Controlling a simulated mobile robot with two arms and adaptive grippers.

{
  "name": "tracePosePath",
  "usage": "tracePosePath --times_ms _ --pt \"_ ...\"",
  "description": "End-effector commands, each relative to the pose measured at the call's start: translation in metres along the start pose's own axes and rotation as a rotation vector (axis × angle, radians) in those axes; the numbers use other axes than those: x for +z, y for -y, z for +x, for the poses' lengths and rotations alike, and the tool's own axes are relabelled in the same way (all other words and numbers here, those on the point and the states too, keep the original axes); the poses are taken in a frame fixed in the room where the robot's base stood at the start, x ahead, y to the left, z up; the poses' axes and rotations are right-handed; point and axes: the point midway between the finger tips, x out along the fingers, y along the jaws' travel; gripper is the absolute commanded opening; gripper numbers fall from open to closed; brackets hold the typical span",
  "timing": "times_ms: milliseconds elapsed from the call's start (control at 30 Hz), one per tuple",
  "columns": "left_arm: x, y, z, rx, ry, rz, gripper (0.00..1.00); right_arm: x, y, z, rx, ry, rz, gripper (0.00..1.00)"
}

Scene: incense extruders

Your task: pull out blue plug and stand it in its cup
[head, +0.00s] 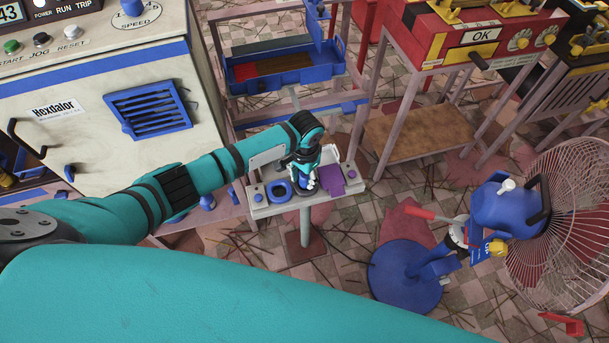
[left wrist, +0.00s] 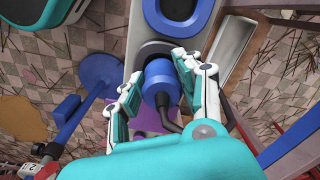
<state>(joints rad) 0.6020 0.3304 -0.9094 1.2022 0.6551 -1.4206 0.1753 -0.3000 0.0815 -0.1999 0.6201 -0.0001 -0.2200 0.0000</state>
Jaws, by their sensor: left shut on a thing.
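The blue plug (left wrist: 160,78) is between the fingers of my left gripper (left wrist: 155,88) in the left wrist view. The gripper is shut on it. A dark round opening (left wrist: 155,48) shows just beyond the plug; I cannot tell whether the plug touches it. The blue ring-shaped cup (left wrist: 185,14) with a dark middle stands beside that opening. In the head view, my left gripper (head: 303,170) is over the small grey stand (head: 262,211), with the blue cup (head: 278,190) just to its left. My right gripper is not in view.
A purple piece (head: 330,180) lies on the stand right of the gripper. A blue tray (head: 285,68) on a rack is behind. A blue-based fan (head: 405,272) stands at the right. A white machine cabinet (head: 95,110) fills the left. Thin sticks litter the tiled floor.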

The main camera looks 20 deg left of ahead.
Motion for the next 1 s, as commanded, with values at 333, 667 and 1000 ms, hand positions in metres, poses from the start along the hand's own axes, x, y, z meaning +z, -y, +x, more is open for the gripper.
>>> tracePosePath --times_ms 333,667,1000 --pt "0.0 0.0 0.006 0.0 -0.001 0.0 0.4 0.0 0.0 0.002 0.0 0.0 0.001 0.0" --pt "0.0 0.0 0.006 0.0 -0.001 0.0 0.62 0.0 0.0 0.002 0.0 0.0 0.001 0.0" --pt "-0.001 0.001 -0.022 -0.001 -0.004 0.001 0.62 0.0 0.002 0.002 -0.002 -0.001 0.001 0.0"
